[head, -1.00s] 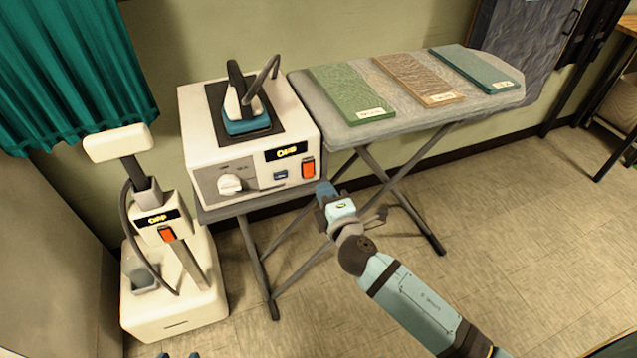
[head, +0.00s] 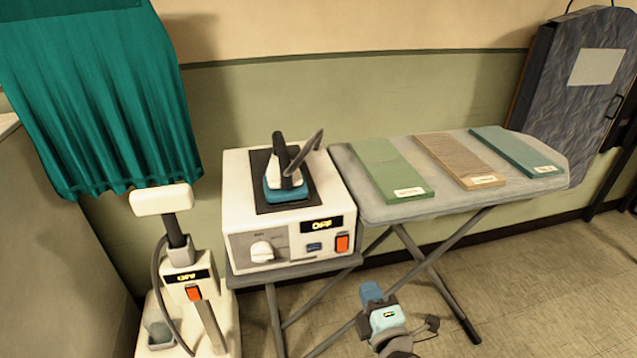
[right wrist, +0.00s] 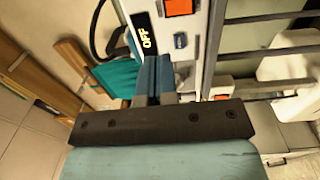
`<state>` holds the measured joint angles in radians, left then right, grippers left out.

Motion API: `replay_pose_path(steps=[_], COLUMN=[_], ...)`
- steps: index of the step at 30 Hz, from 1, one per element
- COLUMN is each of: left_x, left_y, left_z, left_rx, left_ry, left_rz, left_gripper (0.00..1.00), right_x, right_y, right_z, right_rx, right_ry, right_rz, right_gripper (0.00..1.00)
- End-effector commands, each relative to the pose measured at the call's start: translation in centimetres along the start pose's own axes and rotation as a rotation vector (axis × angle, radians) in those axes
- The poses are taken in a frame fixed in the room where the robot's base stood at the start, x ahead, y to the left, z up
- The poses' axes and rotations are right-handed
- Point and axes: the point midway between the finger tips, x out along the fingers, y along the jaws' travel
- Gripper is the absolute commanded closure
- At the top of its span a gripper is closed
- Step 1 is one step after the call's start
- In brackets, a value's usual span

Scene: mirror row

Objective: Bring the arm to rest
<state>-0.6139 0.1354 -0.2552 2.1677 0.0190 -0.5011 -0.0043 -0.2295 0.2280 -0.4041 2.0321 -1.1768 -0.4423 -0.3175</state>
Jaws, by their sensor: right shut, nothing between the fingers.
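My right gripper (head: 370,292) is low in front of the ironing board, below the iron station, with its fingers shut and nothing between them. Its closed blue fingers (right wrist: 153,76) also show in the right wrist view, pointing toward the station's front panel. They look apart from the station, with floor visible around the gripper in the head view. Most of the right arm is below the head view's edge. My left gripper is not in view.
The iron station (head: 290,215) carries a blue iron (head: 286,185); its display reads OFF. A steamer (head: 180,255), also reading OFF, stands left. The ironing board (head: 425,205) holds green, brown and teal panels. Its crossed legs (head: 440,265) are close to my right gripper.

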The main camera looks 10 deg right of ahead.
Motion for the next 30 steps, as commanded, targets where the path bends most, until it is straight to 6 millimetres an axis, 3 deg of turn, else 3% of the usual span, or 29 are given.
replay_pose_path(steps=[5,12,19,24,25,30], left_x=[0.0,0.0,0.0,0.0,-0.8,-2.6], left_y=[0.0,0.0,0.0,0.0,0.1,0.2], left_z=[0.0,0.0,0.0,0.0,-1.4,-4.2], left_rx=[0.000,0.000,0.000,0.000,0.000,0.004], left_ry=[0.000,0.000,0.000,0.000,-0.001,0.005], left_rz=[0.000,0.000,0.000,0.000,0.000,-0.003], left_gripper=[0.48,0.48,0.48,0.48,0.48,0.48], right_x=[-1.3,-7.6,-12.7,-15.9,-15.6,-15.5], right_y=[-1.6,-7.0,-9.7,-10.6,-9.0,-6.3], right_z=[0.2,0.1,-0.8,-1.6,-1.5,-1.3], right_rx=[0.140,0.768,1.241,1.529,1.517,1.502], right_ry=[-0.007,-0.081,-0.176,-0.249,-0.245,-0.251], right_rz=[-0.071,-0.355,-0.543,-0.646,-0.640,-0.641], right_gripper=[1.00,1.00,1.00,1.00,1.00,1.00])
